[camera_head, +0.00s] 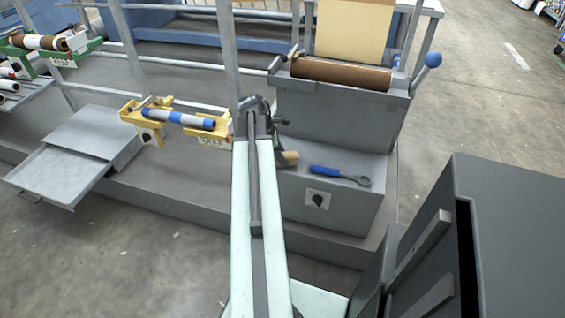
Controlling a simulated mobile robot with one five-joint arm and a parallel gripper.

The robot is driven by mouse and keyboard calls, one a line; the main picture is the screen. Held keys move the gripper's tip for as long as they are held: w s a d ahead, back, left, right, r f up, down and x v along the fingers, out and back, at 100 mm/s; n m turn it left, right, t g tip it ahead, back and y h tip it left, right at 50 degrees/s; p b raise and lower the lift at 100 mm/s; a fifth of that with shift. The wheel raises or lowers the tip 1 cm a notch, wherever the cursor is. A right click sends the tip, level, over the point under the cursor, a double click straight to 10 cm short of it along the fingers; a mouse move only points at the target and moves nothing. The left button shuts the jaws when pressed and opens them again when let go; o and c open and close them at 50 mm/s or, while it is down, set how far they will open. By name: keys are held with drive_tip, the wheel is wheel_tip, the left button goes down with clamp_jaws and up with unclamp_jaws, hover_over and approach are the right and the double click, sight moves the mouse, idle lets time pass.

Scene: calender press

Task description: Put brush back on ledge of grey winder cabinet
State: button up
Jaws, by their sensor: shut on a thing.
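The grey winder cabinet (345,125) stands right of centre, with a lower box in front whose flat top forms a ledge (350,164). My gripper (283,142) is at the left end of this ledge, partly hidden by my own pale arm. It is shut on what looks like the brush (290,157), of which a tan end shows at the ledge's left part. I cannot tell whether the brush touches the ledge. A blue-handled tool (340,174) with a dark ring-shaped end lies on the ledge to the right.
A brown roll (340,73) and a blue-knobbed lever (431,61) top the cabinet. A dark knob (318,199) is on the box front. A yellow cradle (130,114) with a blue-and-grey roller (178,118) is left. A dark grey cabinet (525,230) stands front right.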

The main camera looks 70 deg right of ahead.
drive_tip(key=shift+f, duration=0.3)
drive_tip(key=o, duration=1.2)
drive_tip(key=shift+r, duration=0.1)
drive_tip(key=shift+w+r+p, duration=0.1)
drive_tip(key=shift+r+p, duration=0.4)
drive_tip(key=shift+p, duration=0.1)
drive_tip(key=p+v, duration=1)
drive_tip(key=v, duration=0.1)
drive_tip(key=shift+w+a+r, duration=0.1)
drive_tip(key=shift+r, duration=0.05)
